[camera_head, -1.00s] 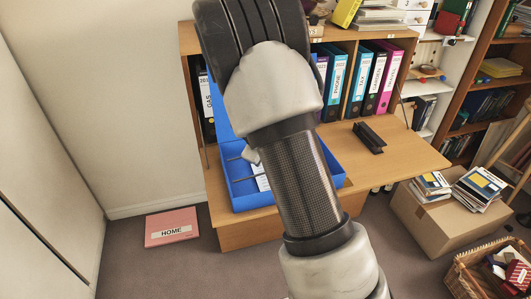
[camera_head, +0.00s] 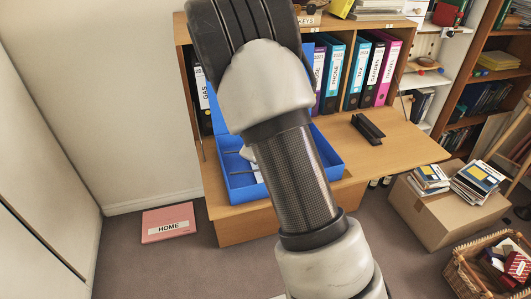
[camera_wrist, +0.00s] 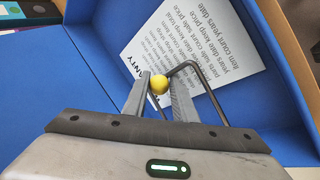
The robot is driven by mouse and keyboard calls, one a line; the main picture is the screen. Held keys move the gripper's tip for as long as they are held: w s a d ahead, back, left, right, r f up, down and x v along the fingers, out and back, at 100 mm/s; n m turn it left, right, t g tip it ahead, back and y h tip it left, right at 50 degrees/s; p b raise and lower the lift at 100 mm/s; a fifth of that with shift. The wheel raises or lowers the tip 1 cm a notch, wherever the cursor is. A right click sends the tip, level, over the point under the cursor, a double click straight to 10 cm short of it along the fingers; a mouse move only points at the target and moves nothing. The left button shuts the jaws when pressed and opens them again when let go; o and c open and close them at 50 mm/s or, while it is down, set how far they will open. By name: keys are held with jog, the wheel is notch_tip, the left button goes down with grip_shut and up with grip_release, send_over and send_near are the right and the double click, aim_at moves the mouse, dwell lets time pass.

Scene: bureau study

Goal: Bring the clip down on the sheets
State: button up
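An open blue box file (camera_head: 242,191) lies on the fold-down desk, its lid raised at the back. In the wrist view its blue inside (camera_wrist: 70,85) holds printed white sheets (camera_wrist: 205,40). The clip (camera_wrist: 203,80) is a bent dark metal rod with a yellow knob (camera_wrist: 158,84) at its end. It stands over the sheets' lower edge. My gripper (camera_wrist: 159,90) has one finger on each side of the knob, and both tips appear to touch it. In the head view my arm hides the gripper and much of the box file.
A black hole-punch-like object (camera_head: 368,129) lies on the desk (camera_head: 400,152) to the right. Upright binders (camera_head: 360,72) fill the shelf behind. A pink HOME folder (camera_head: 168,223) lies on the floor at left. A cardboard box (camera_head: 440,216) with books stands at right.

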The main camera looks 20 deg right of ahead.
jog(key=o, duration=0.3)
jog(key=shift+s+d+f, duration=0.2)
jog(key=shift+s+d, duration=0.1)
jog(key=shift+d, duration=0.15)
jog(key=shift+o, duration=0.2)
jog(key=shift+a+r, duration=0.1)
